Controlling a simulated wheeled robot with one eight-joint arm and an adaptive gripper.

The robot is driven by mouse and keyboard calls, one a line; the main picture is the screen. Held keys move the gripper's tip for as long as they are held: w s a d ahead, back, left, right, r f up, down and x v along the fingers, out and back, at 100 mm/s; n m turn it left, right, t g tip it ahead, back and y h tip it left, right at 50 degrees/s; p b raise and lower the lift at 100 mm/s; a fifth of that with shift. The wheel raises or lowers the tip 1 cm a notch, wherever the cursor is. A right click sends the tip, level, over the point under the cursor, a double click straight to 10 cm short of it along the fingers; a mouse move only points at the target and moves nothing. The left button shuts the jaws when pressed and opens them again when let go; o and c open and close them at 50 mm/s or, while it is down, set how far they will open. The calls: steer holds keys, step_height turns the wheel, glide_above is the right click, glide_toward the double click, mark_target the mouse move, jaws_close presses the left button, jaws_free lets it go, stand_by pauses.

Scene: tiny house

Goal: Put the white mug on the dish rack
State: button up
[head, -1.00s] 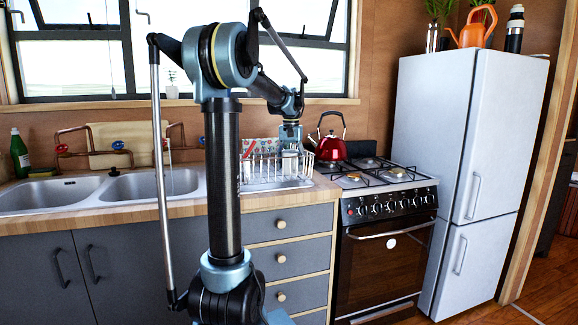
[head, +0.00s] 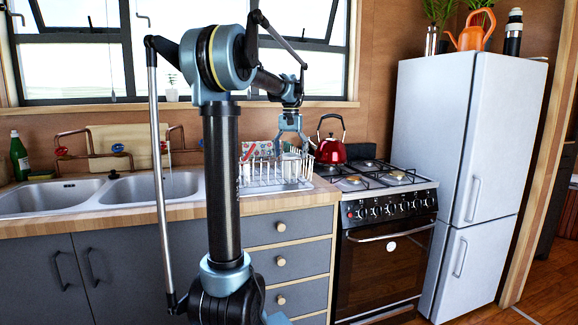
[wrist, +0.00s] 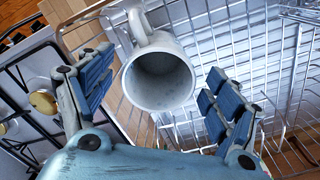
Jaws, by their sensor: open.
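The white mug (wrist: 160,78) sits in the wire dish rack (wrist: 262,108) in the wrist view, its open mouth facing the camera and its handle pointing to the top of the picture. In the head view the mug (head: 289,166) is a small pale shape in the dish rack (head: 262,184), below my gripper (head: 291,142). In the wrist view my gripper (wrist: 157,72) is open, with blue-padded fingers spread to the left and right of the mug, and gaps show between them and it. The mug's base is hidden.
A red kettle (head: 331,148) stands close to the right of the rack, on the stove (head: 384,180). The double sink (head: 150,186) is left of the rack. The window (head: 190,50) is behind the arm, and a fridge (head: 455,150) stands at the right.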

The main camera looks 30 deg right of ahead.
step_height(320, 180, up, 7)
steer(key=shift+f, duration=0.15)
stand_by(0.6)
